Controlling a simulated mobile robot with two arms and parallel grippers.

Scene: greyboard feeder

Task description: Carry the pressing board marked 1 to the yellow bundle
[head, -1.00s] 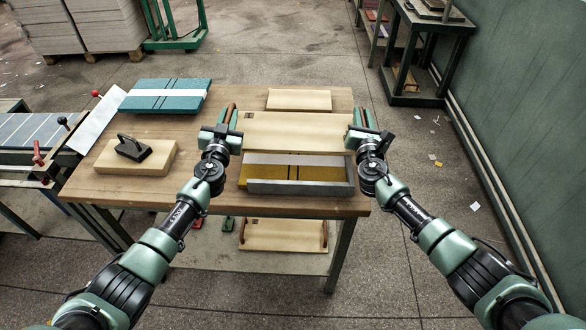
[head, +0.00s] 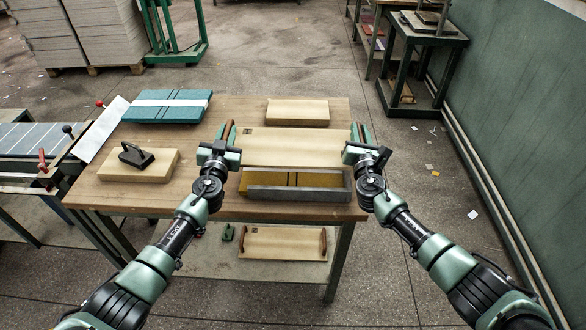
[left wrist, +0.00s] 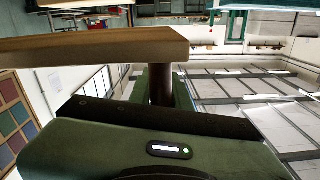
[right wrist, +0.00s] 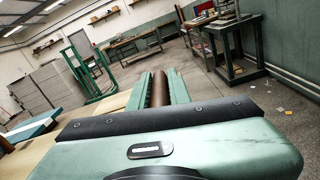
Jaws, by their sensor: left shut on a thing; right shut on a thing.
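A pale wooden pressing board (head: 292,148) is held level between my two grippers, with a small dark mark near its left end that I cannot read. My left gripper (head: 226,138) is shut on its brown left handle, my right gripper (head: 362,138) on its right handle. The left wrist view shows the board's edge (left wrist: 95,45) and the handle. The yellow bundle (head: 265,180) lies in a grey tray (head: 300,192) at the table's front. The board hides the bundle's far part; the gap between them is hard to judge.
A teal bundle (head: 140,111) with a white band lies at the table's back left. A wooden block with a black handle (head: 138,166) is at the left. A pale board (head: 297,112) lies behind the held one. Another handled board (head: 283,243) is on the lower shelf.

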